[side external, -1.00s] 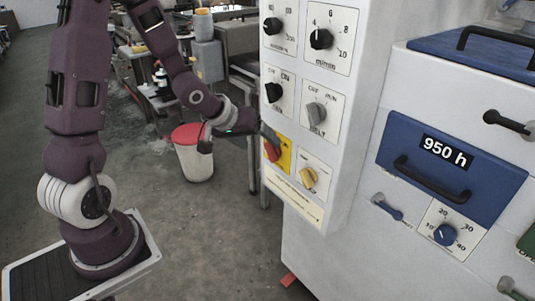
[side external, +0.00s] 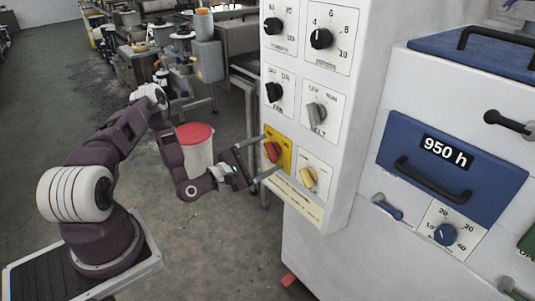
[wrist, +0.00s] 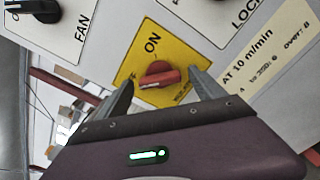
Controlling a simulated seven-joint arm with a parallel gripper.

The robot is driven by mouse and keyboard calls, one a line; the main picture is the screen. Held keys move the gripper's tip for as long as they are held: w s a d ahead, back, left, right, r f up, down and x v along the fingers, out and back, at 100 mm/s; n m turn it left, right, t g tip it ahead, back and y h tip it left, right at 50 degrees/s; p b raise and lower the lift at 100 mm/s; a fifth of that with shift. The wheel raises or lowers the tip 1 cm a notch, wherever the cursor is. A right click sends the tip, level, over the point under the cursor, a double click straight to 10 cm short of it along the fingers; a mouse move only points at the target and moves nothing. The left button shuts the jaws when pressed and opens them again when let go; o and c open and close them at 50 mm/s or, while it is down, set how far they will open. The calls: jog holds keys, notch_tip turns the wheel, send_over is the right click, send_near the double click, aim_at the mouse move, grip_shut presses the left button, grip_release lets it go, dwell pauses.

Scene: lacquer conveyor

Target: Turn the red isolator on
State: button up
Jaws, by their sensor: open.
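The red isolator (side external: 272,152) is a red knob on a yellow plate (side external: 286,161), low on the left of the white control panel. In the wrist view the red knob (wrist: 160,77) lies with its bar nearly across the picture. The word ON stands above it on the yellow plate (wrist: 172,50); other lettering is partly hidden. My gripper (side external: 270,155) faces the plate, with one finger above and one below the knob. In the wrist view my gripper (wrist: 165,88) is open, its fingers on either side of the knob with visible gaps.
The FAN knob (side external: 274,92), grey belt knob (side external: 316,114) and yellow knob (side external: 308,178) sit close around the isolator. A red-lidded white bin (side external: 197,150) stands on the floor behind my arm. Blue-fronted machinery (side external: 450,160) is at the right.

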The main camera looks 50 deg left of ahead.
jog(key=shift+w, duration=0.5)
jog(key=shift+c, duration=0.2)
jog(key=c, duration=1.3)
